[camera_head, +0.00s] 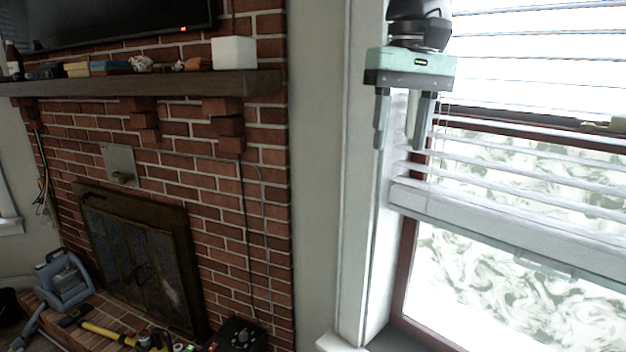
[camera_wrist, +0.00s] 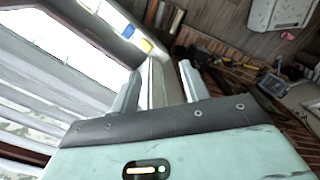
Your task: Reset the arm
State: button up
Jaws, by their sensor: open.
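My gripper (camera_head: 400,135) hangs at the top right of the head view, fingers pointing down, in front of the white window frame and blinds. Its two fingers are apart with nothing between them. In the wrist view my gripper (camera_wrist: 165,95) also shows open and empty, with its pale green body at the bottom of the picture.
A window with white blinds (camera_head: 500,215) fills the right side. A brick fireplace (camera_head: 220,185) with a wooden mantel (camera_head: 140,88) stands at the left, holding several small items and a white box (camera_head: 233,52). Tools and a blue-grey case (camera_head: 63,280) lie on the hearth.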

jog(key=s+a+f+n+b, duration=0.1)
jog(key=s+f+n+b, duration=0.15)
jog(key=s+f, duration=0.55)
jog(key=s+a+f+n+b, duration=0.1)
jog(key=s+a+f+b, duration=0.2)
jog(key=f, duration=1)
jog(key=s+d+f+n+b, duration=0.1)
jog(key=s+d+f, duration=0.2)
jog(key=s+f, duration=0.3)
jog(key=s+d+f+n+b, duration=0.1)
jog(key=s+d+f+b, duration=0.1)
jog(key=s+f, duration=0.4)
jog(key=shift+s+d+f, duration=0.35)
jog(key=shift+d+f, duration=0.15)
jog(key=shift+f, duration=0.35)
